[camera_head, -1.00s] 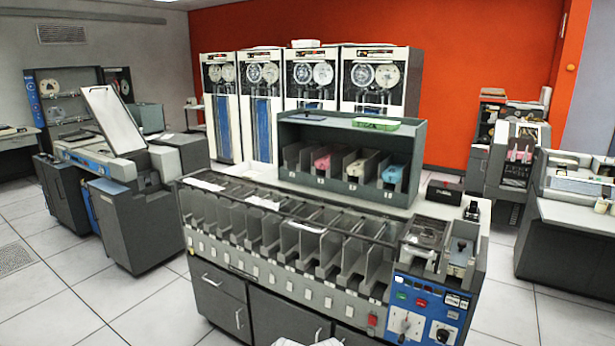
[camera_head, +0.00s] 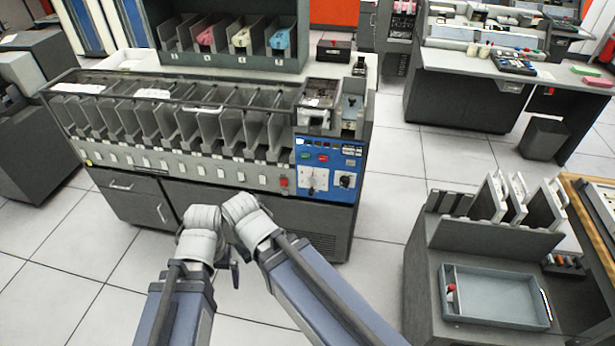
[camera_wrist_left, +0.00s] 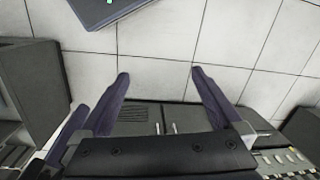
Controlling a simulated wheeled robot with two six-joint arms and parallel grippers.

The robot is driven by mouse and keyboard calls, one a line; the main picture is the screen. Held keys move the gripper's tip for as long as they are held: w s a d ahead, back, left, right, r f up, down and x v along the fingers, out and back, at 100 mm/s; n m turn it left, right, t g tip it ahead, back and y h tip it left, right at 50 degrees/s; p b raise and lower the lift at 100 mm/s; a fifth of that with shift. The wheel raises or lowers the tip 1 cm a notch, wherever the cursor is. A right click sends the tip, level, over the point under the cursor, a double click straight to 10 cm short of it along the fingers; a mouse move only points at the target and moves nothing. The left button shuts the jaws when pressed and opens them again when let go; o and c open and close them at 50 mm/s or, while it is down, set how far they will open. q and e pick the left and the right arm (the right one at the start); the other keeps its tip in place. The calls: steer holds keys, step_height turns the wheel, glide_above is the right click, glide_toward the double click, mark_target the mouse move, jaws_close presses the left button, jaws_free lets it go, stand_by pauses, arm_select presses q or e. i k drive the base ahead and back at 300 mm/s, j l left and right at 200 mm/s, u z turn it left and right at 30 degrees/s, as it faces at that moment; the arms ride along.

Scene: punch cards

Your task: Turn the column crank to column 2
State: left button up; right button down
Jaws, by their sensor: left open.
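A grey sorter-like machine with a row of card pockets carries a blue control panel (camera_head: 327,156) at its right end. On the panel, a white plate holds a pale crank or lever (camera_head: 312,181). A black knob (camera_head: 345,181) sits to its right; no column number is readable. My left arm ends in front of the cabinet doors, left of and below the panel, apart from it. The left wrist view shows my left gripper (camera_wrist_left: 160,73) open, its two dark fingers spread with nothing between them. My right wrist (camera_head: 245,220) is close beside the left; its fingers are hidden.
A grey cart with a tray (camera_head: 495,297) and upright card racks stands at right. A desk (camera_head: 480,68) and a bin (camera_head: 543,138) are farther back. The tiled floor (camera_head: 400,165) right of the machine is clear.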

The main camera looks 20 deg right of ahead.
mark_target(313, 179)
steer(key=i+j+z, duration=0.25)
steer(key=j, duration=0.3)
steer(key=i+z, duration=0.1)
steer(key=z, duration=1.2)
